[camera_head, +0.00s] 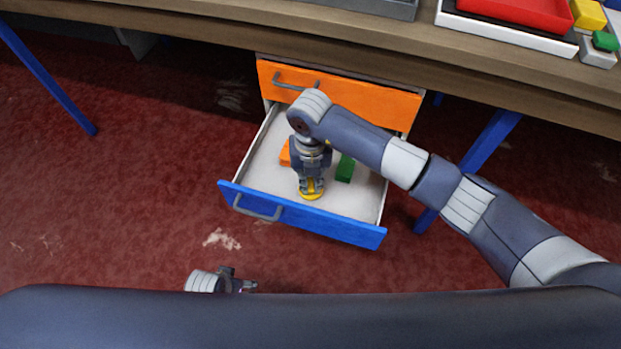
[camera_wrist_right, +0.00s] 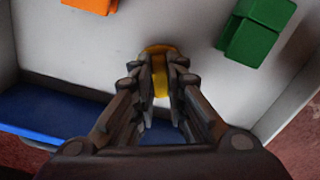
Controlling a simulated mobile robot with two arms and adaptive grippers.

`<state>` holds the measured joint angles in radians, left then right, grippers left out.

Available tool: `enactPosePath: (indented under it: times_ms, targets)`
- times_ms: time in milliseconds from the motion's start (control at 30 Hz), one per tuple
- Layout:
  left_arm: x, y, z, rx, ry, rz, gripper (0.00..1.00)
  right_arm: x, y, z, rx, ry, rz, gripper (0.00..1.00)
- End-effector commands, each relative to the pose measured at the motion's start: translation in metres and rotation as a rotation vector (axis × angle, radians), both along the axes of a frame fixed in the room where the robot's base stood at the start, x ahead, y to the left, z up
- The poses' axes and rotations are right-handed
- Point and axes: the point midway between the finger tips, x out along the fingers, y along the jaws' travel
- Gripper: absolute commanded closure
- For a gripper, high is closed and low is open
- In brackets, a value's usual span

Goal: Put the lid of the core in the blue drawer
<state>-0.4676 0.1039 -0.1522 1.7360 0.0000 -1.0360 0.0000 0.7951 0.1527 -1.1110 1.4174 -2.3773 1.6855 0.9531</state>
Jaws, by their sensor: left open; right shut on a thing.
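The blue drawer (camera_head: 345,228) is pulled open below the table. It also shows from above in the right wrist view (camera_wrist_right: 60,112). My right gripper (camera_head: 312,186) reaches down into the drawer near its front. It is shut on a yellow round piece, the lid (camera_head: 313,194), which also shows between the fingers in the right wrist view (camera_wrist_right: 160,78). I cannot tell whether the lid touches the drawer floor. My left gripper (camera_head: 243,286) is low at the bottom of the head view, open and away from the drawer, partly hidden by my body.
Inside the drawer lie an orange block (camera_head: 285,153) and a green block (camera_head: 345,168), behind my right gripper. An orange drawer (camera_head: 375,98) sits shut above. The table (camera_head: 190,28) above carries a red tray (camera_head: 520,10) and yellow (camera_head: 588,14) and green (camera_head: 606,41) pieces.

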Motion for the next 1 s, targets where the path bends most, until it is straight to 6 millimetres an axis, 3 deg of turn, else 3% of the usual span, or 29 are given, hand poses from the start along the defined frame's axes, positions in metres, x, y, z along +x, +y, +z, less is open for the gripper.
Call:
enactPosePath:
  times_ms: [367, 400, 467, 500, 867, 1000]
  targets:
    - [0.002, 0.000, 0.005, -0.001, -0.005, 0.000, 0.34, 0.000, 0.000, -0.002, 0.000, -0.001, 0.001, 1.00]
    - [0.003, 0.000, 0.007, 0.000, -0.007, 0.000, 0.34, 0.000, 0.000, -0.002, 0.001, -0.001, 0.001, 0.83]
    - [0.003, 0.000, 0.006, 0.000, -0.006, 0.000, 0.34, 0.000, 0.000, -0.001, 0.000, -0.001, 0.001, 0.69]
    - [0.002, 0.000, 0.006, 0.000, -0.005, 0.000, 0.34, 0.000, 0.000, -0.001, 0.001, -0.001, 0.001, 0.67]
    - [0.002, 0.000, 0.006, 0.000, -0.005, 0.001, 0.34, 0.000, 0.000, 0.000, 0.001, -0.001, 0.001, 0.67]
    - [-0.002, 0.001, -0.004, 0.002, 0.005, 0.000, 0.34, 0.002, 0.001, 0.013, 0.003, -0.005, 0.002, 0.67]
